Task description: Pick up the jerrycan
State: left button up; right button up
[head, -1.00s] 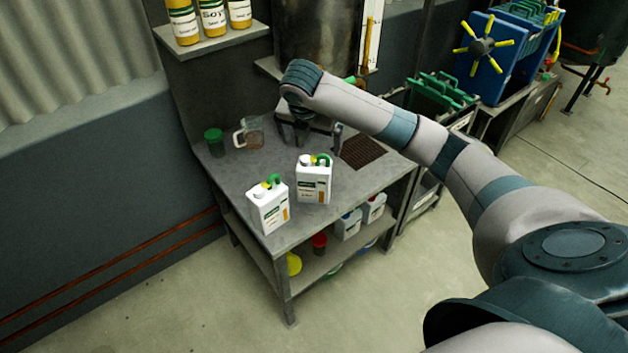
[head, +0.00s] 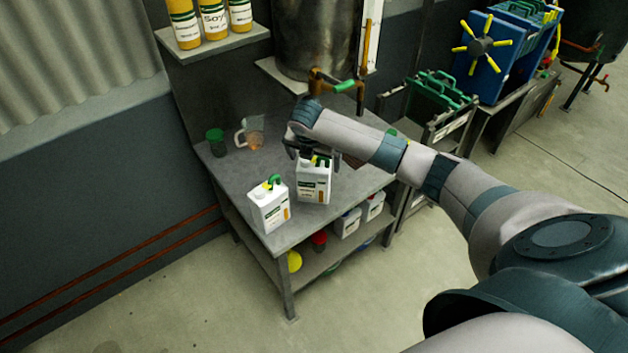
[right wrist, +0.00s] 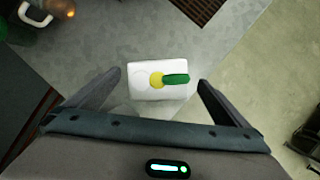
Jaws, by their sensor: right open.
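Two white jerrycans with green handles and yellow caps stand upright on the metal table (head: 235,185). The front-left jerrycan (head: 269,208) stands near the table's front corner. The other jerrycan (head: 313,188) stands to its right, a little farther back. My right gripper (head: 312,158) is over the top of this right-hand jerrycan, partly hiding it. In the right wrist view a jerrycan (right wrist: 146,82) shows from above between the two spread fingers of the open right gripper (right wrist: 160,90), with a gap on each side. My left gripper is not in view.
A clear jug (head: 252,133) and a dark green cup (head: 216,142) stand at the table's back left. White containers (head: 347,222) sit on the lower shelf. A tank with a brown tap (head: 345,85) stands behind my arm.

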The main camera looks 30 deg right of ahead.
aim_at(315, 162)
jog(key=shift+w+d+f+p, duration=0.3)
jog(key=shift+w+f+p, duration=0.1)
jog(key=shift+f+p, duration=0.2)
jog(key=shift+p+x, duration=0.55)
jog(key=shift+x, duration=1.3)
jog(key=shift+w, duration=0.1)
jog(key=shift+r, duration=0.1)
jog(key=shift+c, duration=0.3)
jog(key=c, duration=1.9)
jog(key=shift+w+d+r, duration=0.1)
jog(key=shift+r, duration=0.05)
